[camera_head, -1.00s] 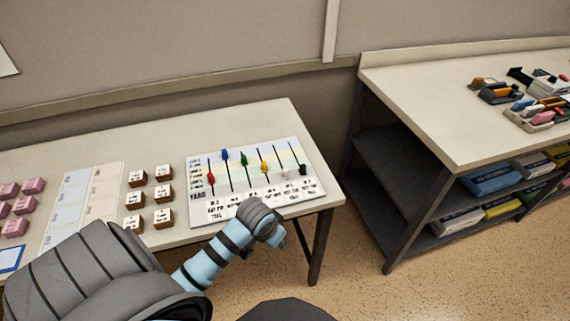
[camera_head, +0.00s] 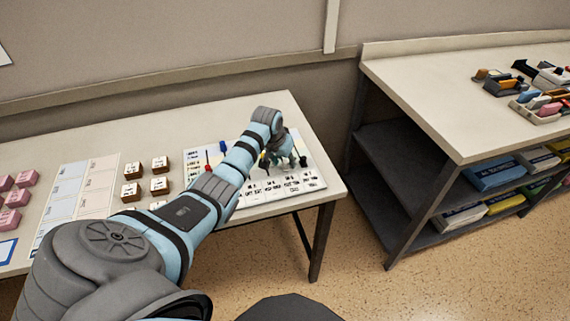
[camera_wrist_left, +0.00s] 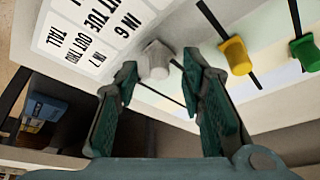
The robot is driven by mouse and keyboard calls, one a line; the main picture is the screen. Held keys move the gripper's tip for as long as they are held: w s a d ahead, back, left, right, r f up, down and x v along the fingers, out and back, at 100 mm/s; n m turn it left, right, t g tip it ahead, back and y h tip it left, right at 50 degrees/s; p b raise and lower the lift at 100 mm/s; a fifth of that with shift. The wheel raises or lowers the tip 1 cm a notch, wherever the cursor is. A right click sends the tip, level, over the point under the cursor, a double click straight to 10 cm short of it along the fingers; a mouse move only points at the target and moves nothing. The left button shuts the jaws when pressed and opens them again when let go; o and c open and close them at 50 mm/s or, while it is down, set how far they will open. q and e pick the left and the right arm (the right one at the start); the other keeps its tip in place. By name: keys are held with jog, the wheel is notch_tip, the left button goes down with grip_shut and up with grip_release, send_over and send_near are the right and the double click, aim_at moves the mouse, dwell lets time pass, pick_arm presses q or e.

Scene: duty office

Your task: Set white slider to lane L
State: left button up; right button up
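The white slider (camera_wrist_left: 156,60) shows in the left wrist view, on its slot near the printed cards. My left gripper (camera_wrist_left: 159,66) is open, with its dark green fingertips on either side of the white slider; I cannot tell whether they touch it. The yellow slider (camera_wrist_left: 236,55) and green slider (camera_wrist_left: 305,52) sit to the right in that view. In the head view my left gripper (camera_head: 283,152) reaches over the slider board (camera_head: 312,182). The arm hides much of the board, and I cannot make out the white slider there. The lane letters are not readable. My right gripper is not in view.
Wooden blocks with white tops (camera_head: 160,164) and pink blocks (camera_head: 18,198) stand left of the board. The black slider (camera_head: 303,161) is close to the gripper's right side. A shelved side table (camera_head: 430,95) stands to the right, past a gap.

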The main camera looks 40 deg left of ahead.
pick_arm(q)
jog(key=shift+w+f, duration=0.2)
jog(key=shift+f, duration=0.4)
grip_shut()
jog(key=shift+a, duration=0.15)
